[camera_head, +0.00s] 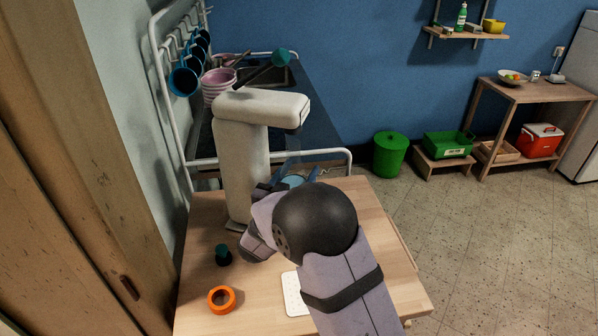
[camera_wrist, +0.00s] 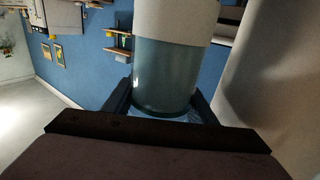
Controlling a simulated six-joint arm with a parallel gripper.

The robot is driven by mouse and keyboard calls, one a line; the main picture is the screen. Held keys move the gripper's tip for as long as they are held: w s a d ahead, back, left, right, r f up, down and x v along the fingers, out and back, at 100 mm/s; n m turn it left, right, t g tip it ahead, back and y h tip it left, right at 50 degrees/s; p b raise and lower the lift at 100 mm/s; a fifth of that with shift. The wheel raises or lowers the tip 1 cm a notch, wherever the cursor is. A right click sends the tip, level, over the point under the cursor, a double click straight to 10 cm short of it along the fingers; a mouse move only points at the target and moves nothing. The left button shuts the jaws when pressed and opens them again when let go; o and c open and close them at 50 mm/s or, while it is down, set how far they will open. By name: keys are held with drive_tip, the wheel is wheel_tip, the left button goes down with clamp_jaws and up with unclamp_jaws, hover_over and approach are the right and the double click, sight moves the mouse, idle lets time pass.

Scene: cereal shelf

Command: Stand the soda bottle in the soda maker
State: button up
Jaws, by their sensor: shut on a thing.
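The soda maker (camera_head: 245,150) is a white upright appliance with an overhanging head, standing on the wooden table. Its pale column (camera_wrist: 280,70) fills the right of the wrist view. The soda bottle (camera_wrist: 165,75) is a translucent blue-grey cylinder between my fingers in the wrist view, with a white section above it. My gripper (camera_wrist: 160,105) is shut on the bottle. In the head view my gripper (camera_head: 290,183) is beside the column, below the head, and partly hidden by my arm. The bottle shows only faintly there; whether it touches the soda maker's base is hidden.
A dark teal cap-like object (camera_head: 222,254) and an orange ring (camera_head: 221,299) lie on the table's front left. A white pad (camera_head: 294,293) is partly under my arm. A white rail (camera_head: 330,153) and dark counter with pink bowls (camera_head: 218,86) are behind the table.

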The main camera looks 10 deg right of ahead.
drive_tip(key=shift+f, duration=0.2)
drive_tip(key=o, duration=1.3)
drive_tip(key=b+v, duration=0.2)
drive_tip(key=v, duration=0.5)
drive_tip(key=shift+s, duration=0.15)
